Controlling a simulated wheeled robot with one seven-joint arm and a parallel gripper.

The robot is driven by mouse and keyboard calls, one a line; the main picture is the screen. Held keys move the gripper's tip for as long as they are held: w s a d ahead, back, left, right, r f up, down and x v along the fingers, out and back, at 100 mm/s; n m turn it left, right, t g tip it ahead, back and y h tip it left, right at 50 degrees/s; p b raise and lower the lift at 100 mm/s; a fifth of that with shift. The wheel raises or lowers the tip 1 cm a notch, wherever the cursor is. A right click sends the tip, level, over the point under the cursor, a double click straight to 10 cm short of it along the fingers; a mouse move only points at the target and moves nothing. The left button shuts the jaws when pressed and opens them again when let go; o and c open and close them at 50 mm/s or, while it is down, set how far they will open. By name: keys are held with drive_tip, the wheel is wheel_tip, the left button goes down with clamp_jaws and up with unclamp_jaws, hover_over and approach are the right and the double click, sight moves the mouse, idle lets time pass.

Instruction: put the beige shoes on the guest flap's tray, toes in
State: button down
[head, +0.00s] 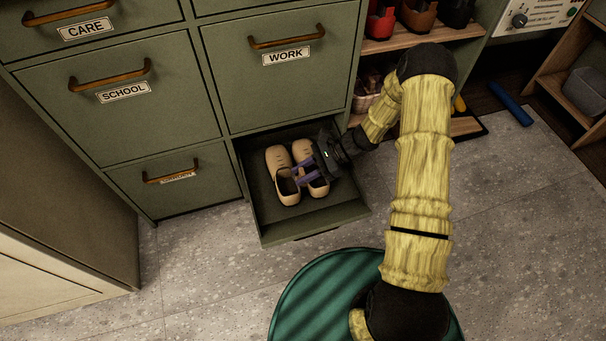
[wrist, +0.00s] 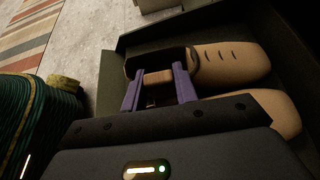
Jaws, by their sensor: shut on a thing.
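The pair of beige shoes (head: 282,178) sits side by side in the tray of the pulled-out bottom flap (head: 268,224), under the WORK drawer. The toes point inward toward the cabinet and the heel openings face the front edge. My gripper (head: 294,172) reaches in from the right, its purple fingers at the shoes' inner sides near the heels. In the wrist view the fingers (wrist: 160,88) are closed around the shoe walls, and the shoes (wrist: 232,65) extend to the right. The gripper body hides part of the nearer shoe. The open flap's label is not visible.
Closed drawers are labelled CARE (head: 87,28), SCHOOL (head: 124,91) and WORK (head: 286,57); the lower left label is unclear. A shelf (head: 430,38) with red and brown shoes stands right. A blue object (head: 512,109) lies near the mat.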

drive_tip(key=c, duration=1.1)
unclamp_jaws()
drive_tip(key=shift+d+r, duration=0.25)
drive_tip(key=shift+r, duration=0.1)
drive_tip(key=p+v, duration=0.5)
drive_tip(key=v, duration=0.6)
drive_tip(key=shift+w+d, duration=0.1)
drive_tip(key=shift+d, duration=0.1)
